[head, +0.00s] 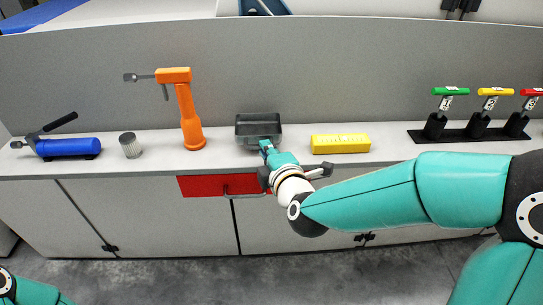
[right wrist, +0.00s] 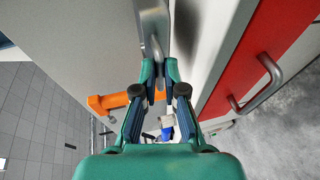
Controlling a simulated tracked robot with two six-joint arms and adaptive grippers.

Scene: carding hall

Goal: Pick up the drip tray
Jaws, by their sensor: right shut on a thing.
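The drip tray (head: 258,124) is a dark grey, open rectangular tray on the white worktop, in the middle of the head view. My right gripper (head: 267,148) reaches its front side and is shut on it. In the right wrist view the grey metal of the tray (right wrist: 154,22) runs down between the fingertips of my right gripper (right wrist: 160,78). The fingers cover part of the tray's near side, and I cannot tell whether its underside is clear of the worktop. My left gripper is out of view.
A blue cylinder tool (head: 68,147) is far left; a black rack (head: 470,134) with coloured handles is right. A wall stands behind.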

